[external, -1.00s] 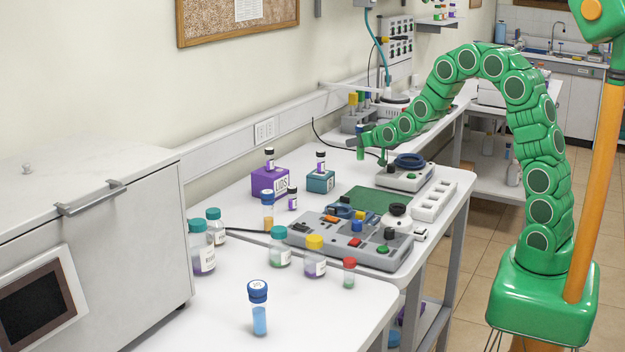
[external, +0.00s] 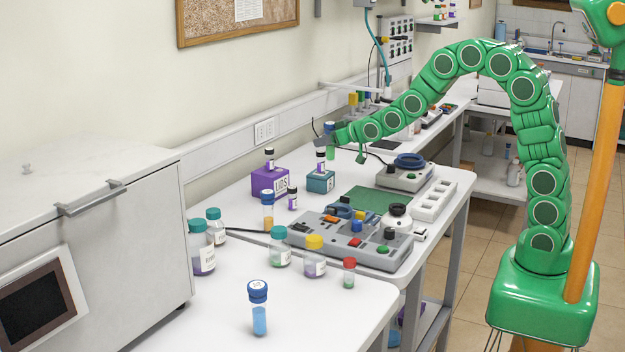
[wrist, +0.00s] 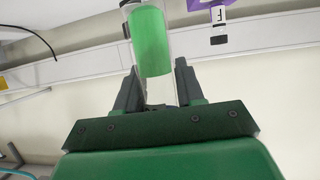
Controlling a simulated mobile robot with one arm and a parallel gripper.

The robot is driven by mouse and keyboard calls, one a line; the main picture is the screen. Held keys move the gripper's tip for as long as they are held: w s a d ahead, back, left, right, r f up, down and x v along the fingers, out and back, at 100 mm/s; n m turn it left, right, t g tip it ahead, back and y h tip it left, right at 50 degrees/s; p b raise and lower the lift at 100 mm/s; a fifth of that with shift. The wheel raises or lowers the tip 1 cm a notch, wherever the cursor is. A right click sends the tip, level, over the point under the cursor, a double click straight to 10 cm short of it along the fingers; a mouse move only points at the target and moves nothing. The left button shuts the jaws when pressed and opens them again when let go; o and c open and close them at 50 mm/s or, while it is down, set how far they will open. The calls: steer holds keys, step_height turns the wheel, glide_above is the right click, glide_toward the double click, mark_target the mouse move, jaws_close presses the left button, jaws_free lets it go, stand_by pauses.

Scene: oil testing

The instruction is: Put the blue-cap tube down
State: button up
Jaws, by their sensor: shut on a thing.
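My gripper (external: 342,137) is shut on a clear tube with green liquid (external: 331,153). It holds the tube in the air near the wall, behind and above the teal box. In the wrist view the tube (wrist: 151,42) sits between the two dark fingers (wrist: 158,88); its cap is not clear there. In the external view the top of the held tube looks dark bluish, but it is small. Two other blue-capped tubes stand upright: one with blue liquid (external: 258,308) on the near table, and one with amber liquid (external: 268,211) farther back.
The purple LIDS box (external: 268,183) and teal box (external: 320,182) stand below my gripper, with small dark-capped vials. Grey instruments (external: 350,243), a green mat (external: 372,198) and a white rack (external: 433,202) crowd the table. Several capped jars stand in front. The near table front is mostly clear.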

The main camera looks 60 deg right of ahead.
steer(key=s+a+r+n+g+y, duration=0.1)
steer(key=s+a+n+y, duration=0.2)
steer(key=a, duration=1)
steer(key=s+a+n+g+y, duration=0.1)
steer(key=s+a+n+y, duration=0.2)
steer(key=a, duration=1.1)
steer(key=s+a+r+n+g+y, duration=0.1)
steer(key=s+a+n+y, duration=0.25)
steer(key=a, duration=0.95)
steer(key=s+a+n+g+y, duration=0.3)
steer(key=s+a+n+g, duration=0.15)
steer(key=s+a, duration=1.05)
steer(key=s+a+n+g+y, duration=0.2)
steer(key=s+a+n+g, duration=0.25)
steer(key=s+a, duration=1.05)
steer(key=shift+m, duration=0.35)
steer(key=shift+w+a+f, duration=0.75)
steer(key=shift+a+f, duration=0.8)
steer(key=shift+f, duration=0.7)
steer(key=shift+w+a+f, duration=0.7)
steer(key=shift+a+f, duration=0.9)
steer(key=shift+f, duration=0.6)
steer(key=shift+w+a+f, duration=0.75)
steer(key=shift+a+f, duration=0.8)
steer(key=shift+f, duration=0.7)
steer(key=shift+f, duration=0.15)
